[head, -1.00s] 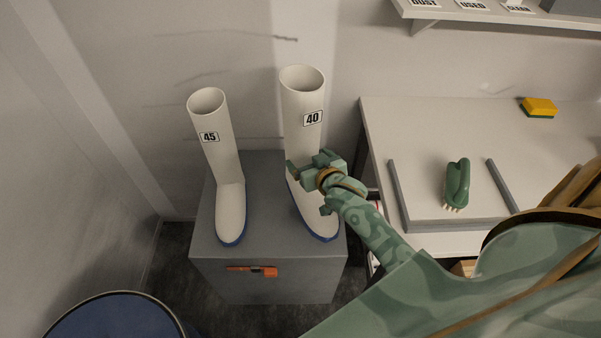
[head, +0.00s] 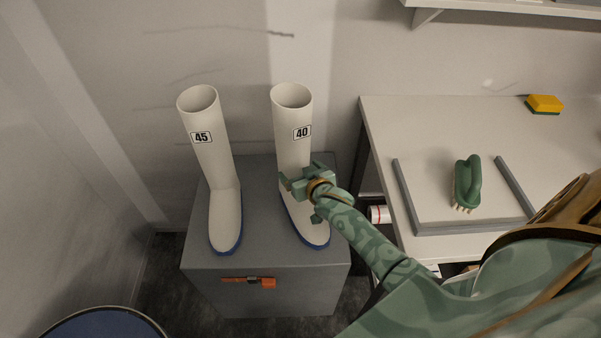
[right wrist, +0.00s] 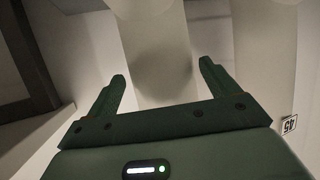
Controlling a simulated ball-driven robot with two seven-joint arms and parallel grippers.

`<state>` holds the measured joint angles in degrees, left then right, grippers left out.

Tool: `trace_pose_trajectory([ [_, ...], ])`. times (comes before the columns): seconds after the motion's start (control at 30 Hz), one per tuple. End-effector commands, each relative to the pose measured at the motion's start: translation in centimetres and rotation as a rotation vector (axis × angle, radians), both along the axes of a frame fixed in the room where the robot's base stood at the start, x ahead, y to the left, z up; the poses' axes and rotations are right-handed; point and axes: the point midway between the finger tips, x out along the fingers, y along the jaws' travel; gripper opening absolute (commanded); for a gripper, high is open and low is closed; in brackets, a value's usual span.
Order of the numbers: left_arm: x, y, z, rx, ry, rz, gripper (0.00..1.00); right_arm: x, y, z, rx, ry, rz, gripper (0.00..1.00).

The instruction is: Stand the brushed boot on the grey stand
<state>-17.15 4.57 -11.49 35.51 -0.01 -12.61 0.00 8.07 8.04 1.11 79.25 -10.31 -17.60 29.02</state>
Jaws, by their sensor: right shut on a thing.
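The white boot marked 40 (head: 293,145), with a blue sole, is upright on the right half of the grey stand (head: 265,250). Its sole looks level with the stand's top, though I cannot tell whether it bears its full weight there. My right gripper (head: 300,182) is shut on this boot at the lower shaft. In the right wrist view the boot's pale shaft (right wrist: 155,40) lies between the two fingers (right wrist: 162,88). A similar white boot marked 45 (head: 215,165) stands on the left half, apart from it. My left gripper is not in view.
A bench (head: 400,115) to the right holds a green brush (head: 467,183) between grey rails and a yellow sponge (head: 544,103). A blue drum (head: 105,325) stands at lower left. An orange-handled item (head: 250,281) is on the stand's front. A shelf (head: 500,15) hangs at upper right.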

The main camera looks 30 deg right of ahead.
Motion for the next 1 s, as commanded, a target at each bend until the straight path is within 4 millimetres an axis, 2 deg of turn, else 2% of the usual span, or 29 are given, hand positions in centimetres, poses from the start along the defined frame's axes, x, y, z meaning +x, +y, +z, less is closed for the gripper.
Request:
trace_pose_trajectory([
  [0.17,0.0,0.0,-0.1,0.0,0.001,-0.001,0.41,0.1,0.0,0.0,0.001,-0.005,0.001,0.16],
  [0.2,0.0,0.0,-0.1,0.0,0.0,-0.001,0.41,0.0,0.0,-0.1,0.0,0.0,0.0,0.95],
  [0.23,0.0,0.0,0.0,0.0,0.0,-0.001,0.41,0.0,0.0,-0.1,0.0,-0.001,0.0,1.0],
  [0.47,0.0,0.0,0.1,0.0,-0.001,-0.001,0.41,0.0,0.0,0.1,-0.001,-0.001,0.0,1.0],
  [0.57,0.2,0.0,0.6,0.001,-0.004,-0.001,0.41,-0.7,0.1,0.6,0.0,-0.001,0.0,1.0],
  [0.8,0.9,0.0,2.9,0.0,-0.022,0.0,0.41,-5.6,0.9,2.9,0.002,-0.001,-0.001,1.0],
  [1.0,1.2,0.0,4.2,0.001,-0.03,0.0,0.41,-9.3,1.5,4.3,0.001,-0.001,0.0,1.0],
])
